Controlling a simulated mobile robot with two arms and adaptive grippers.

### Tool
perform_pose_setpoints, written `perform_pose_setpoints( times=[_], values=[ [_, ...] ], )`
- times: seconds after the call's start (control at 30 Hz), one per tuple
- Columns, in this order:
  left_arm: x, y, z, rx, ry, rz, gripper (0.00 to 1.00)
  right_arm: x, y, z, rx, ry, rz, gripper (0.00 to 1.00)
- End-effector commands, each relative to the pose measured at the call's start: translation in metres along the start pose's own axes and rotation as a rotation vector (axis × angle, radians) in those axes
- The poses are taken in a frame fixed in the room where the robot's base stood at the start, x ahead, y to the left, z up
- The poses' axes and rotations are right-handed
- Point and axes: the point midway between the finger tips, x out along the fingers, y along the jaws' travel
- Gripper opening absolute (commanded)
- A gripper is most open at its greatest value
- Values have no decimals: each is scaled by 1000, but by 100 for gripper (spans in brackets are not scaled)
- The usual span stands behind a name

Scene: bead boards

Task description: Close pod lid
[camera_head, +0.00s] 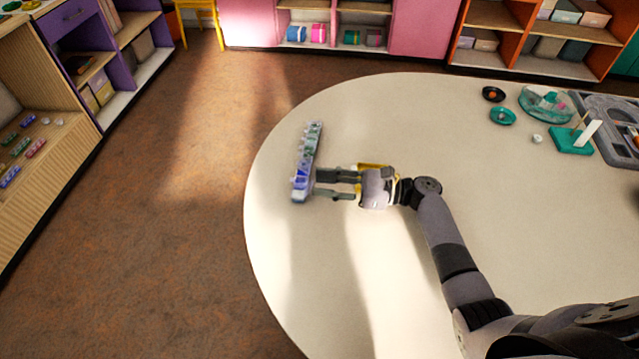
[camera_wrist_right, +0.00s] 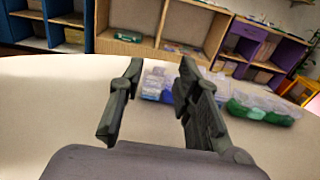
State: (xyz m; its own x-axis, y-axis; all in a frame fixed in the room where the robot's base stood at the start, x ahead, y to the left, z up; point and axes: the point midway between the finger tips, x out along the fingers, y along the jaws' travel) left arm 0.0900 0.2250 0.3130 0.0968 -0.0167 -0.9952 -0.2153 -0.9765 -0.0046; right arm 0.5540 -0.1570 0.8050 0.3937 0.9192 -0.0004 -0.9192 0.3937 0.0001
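The pod (camera_head: 307,160) is a long, narrow, clear box with several compartments, lying near the table's left edge. Its near end looks blue and its farther part green. In the right wrist view the blue part (camera_wrist_right: 155,85) shows between and beyond the fingers, and the green part (camera_wrist_right: 260,106) lies to the right. The lids are too small and blurred to tell which stand open. My right gripper (camera_head: 319,184) is open, its fingertips close beside the pod's near right side; contact cannot be told. It also shows in the wrist view (camera_wrist_right: 160,76). My left gripper is not in view.
The white table (camera_head: 400,120) is clear around the pod; its curved left edge is close by. At the far right are teal dishes (camera_head: 502,116), a teal stand (camera_head: 570,141) and a grey tray (camera_head: 610,150). Shelves stand beyond the table.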

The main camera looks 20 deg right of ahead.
Motion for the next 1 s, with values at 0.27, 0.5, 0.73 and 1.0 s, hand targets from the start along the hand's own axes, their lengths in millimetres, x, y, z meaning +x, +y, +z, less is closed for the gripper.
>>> perform_pose_setpoints(
  times=[0.27, 0.5, 0.73, 1.0],
  values=[
    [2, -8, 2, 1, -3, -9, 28, 17, 0, 0, 0, 0, 0, 31],
    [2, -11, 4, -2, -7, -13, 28, 17, 0, 0, 0, 0, 0, 29],
    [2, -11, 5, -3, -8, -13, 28, 16, 0, 0, 0, 1, 0, 14],
    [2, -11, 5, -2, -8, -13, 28, 16, 0, 0, 1, 1, 0, 0]
  ],
)
